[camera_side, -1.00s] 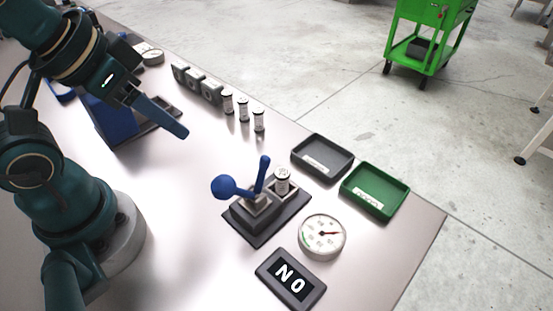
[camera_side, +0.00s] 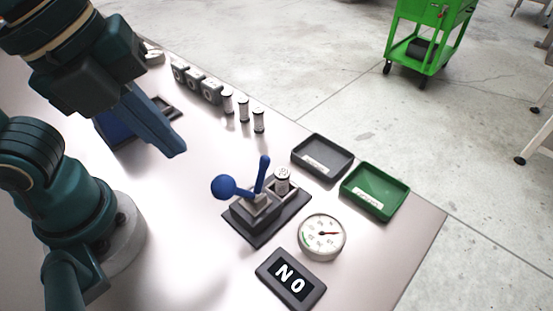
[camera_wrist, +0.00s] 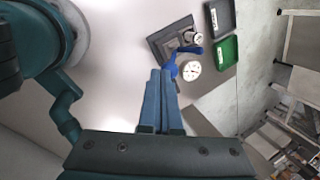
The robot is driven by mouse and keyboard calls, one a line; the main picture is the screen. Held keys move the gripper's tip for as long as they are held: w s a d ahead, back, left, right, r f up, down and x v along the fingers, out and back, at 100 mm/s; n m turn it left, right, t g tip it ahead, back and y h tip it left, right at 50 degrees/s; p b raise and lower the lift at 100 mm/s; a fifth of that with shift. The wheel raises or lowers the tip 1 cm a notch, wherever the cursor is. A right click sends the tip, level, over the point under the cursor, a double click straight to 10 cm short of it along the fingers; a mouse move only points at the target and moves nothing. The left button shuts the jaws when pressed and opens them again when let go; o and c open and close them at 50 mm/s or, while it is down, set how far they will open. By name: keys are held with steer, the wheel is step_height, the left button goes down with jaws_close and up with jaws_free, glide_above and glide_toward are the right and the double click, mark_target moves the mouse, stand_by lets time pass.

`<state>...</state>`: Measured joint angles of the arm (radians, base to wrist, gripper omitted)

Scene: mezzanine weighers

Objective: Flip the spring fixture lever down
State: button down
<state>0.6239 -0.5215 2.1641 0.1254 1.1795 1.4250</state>
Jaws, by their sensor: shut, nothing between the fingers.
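The spring fixture (camera_side: 266,219) is a dark block on the table, with a blue lever (camera_side: 236,189) ending in a round ball and a second blue bar (camera_side: 263,174) standing up from it. A small labelled cylinder (camera_side: 282,180) sits upright in the fixture. The fixture also shows in the wrist view (camera_wrist: 163,43), where the fingers partly overlap the blue lever (camera_wrist: 172,66). My gripper (camera_side: 176,150) is shut and empty, above the table, up and left of the ball and apart from it. It shows in the wrist view too (camera_wrist: 160,74).
A dial gauge (camera_side: 322,236) and a sign reading "NO" (camera_side: 290,279) stand in front of the fixture. A grey tray (camera_side: 322,157) and a green tray (camera_side: 375,191) lie behind it. Several labelled cylinders (camera_side: 243,109) stand in a row at the back. The table left of the fixture is clear.

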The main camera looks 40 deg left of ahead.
steer(key=s+d+m+g, duration=0.1)
steer(key=s+d+m, duration=0.4)
steer(key=m, duration=0.2)
steer(key=shift+d+h, duration=0.2)
steer(key=shift+h, duration=0.1)
steer(key=shift+r, duration=0.1)
steer(key=x, duration=1)
steer(key=shift+w+a+r, duration=0.3)
steer(key=shift+w, duration=0.25)
steer(key=shift+w+a+r, duration=0.3)
steer(key=shift+w+r, duration=0.05)
steer(key=shift+w, duration=0.15)
steer(key=shift+w+a+r, duration=0.3)
steer(key=shift+w, duration=0.25)
steer(key=shift+w+r, duration=0.1)
steer(key=shift+w+r+g, duration=0.15)
steer(key=shift+g, duration=0.15)
